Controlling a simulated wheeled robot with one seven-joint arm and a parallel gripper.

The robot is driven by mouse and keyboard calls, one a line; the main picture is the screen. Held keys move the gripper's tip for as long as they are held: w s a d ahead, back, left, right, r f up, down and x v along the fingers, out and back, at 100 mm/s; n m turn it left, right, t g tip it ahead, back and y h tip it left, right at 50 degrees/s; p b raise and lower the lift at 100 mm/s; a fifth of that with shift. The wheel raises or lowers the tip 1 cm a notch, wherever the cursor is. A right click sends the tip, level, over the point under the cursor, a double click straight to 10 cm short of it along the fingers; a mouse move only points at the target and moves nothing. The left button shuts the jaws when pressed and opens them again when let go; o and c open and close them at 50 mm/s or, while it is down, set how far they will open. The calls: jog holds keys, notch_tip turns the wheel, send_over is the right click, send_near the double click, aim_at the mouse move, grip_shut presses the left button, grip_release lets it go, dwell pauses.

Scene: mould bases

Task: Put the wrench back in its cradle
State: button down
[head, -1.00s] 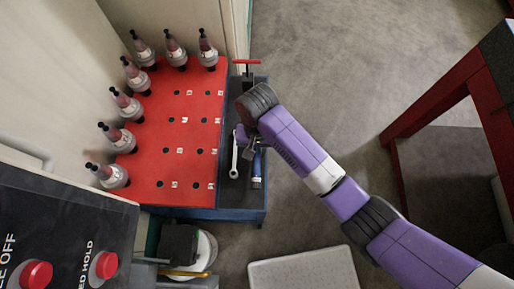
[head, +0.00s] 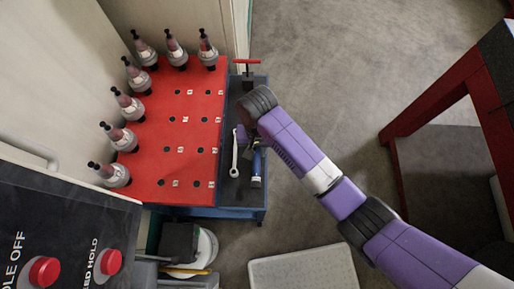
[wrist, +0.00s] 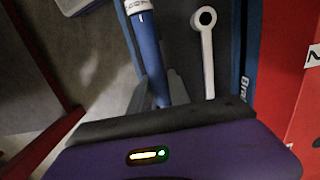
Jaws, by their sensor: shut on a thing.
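A grey ring-ended wrench (head: 235,155) lies lengthwise in the dark channel of the blue tray (head: 243,213). In the wrist view the wrench (wrist: 207,55) lies to the right of my fingers, apart from them. A blue cylindrical tool (head: 257,170) with a white labelled band is beside it. In the wrist view my gripper (wrist: 158,92) has its fingers on either side of this blue tool (wrist: 147,50) and appears shut on it. My wrist hides its near end. I cannot tell whether it touches the tray floor. I cannot make out a cradle.
A red board (head: 170,145) with holes and small labels adjoins the tray, with several bottle-shaped holders along its far edges. A red T-handle (head: 246,62) stands at the tray's far end. A control panel (head: 60,235) is at lower left. A red-framed table (head: 440,100) stands right, beyond open floor.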

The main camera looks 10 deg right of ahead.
jog(key=c, duration=1.1)
grip_release()
jog(key=shift+c, duration=0.2)
jog(key=shift+r, duration=0.1)
jog(key=r, duration=0.7)
jog(key=shift+w+r, duration=0.25)
jog(key=shift+r, duration=0.05)
jog(key=shift+w, duration=0.1)
